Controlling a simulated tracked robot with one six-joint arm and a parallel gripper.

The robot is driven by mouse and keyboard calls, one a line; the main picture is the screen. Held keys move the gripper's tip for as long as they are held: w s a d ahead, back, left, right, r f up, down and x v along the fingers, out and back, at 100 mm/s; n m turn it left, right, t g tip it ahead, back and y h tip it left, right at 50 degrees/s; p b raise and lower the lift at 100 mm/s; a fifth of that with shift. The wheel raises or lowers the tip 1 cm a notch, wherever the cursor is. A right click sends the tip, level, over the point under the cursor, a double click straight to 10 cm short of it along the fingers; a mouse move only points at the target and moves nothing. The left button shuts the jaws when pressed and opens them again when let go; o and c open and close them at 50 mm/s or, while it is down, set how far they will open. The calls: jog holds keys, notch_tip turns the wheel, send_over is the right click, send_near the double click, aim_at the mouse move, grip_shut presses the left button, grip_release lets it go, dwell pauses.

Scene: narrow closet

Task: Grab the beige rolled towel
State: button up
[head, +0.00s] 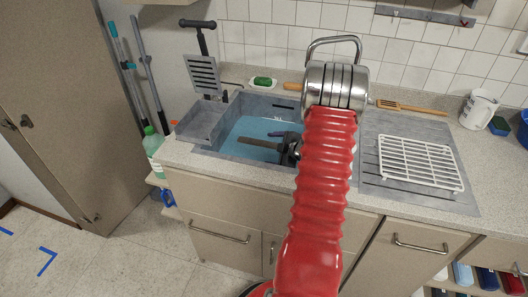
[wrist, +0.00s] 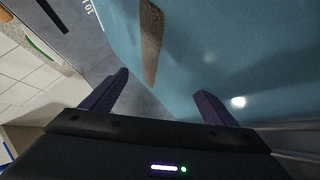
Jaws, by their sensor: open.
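A long, narrow brown-beige thing (head: 259,145) with a speckled surface lies in the blue-filled sink basin (head: 243,128). It looks like the rolled towel, but I cannot be sure. My gripper (head: 279,146) is over the basin at its right end. In the wrist view the brown-beige thing (wrist: 151,40) runs from the top edge down toward the gap between my open purple fingertips (wrist: 163,84). The fingers do not close on it, and I cannot tell the height between them. A pale roll (head: 440,275) also shows partly on a low shelf at bottom right.
A wire rack (head: 420,162) lies on the drainer to the right. A white mug (head: 479,109) stands near the wall. A green sponge (head: 263,82) sits behind the basin. A green bottle (head: 152,141) stands left of the counter. Blue and red rolls (head: 487,278) lie low right.

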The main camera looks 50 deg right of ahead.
aim_at(263, 149)
jog(key=shift+w, duration=0.1)
jog(key=shift+x, duration=1.05)
jog(key=shift+x, duration=2.6)
jog(key=shift+d+f, duration=0.1)
jog(key=shift+f, duration=0.05)
jog(key=shift+c, duration=0.5)
jog(key=c, duration=1.2)
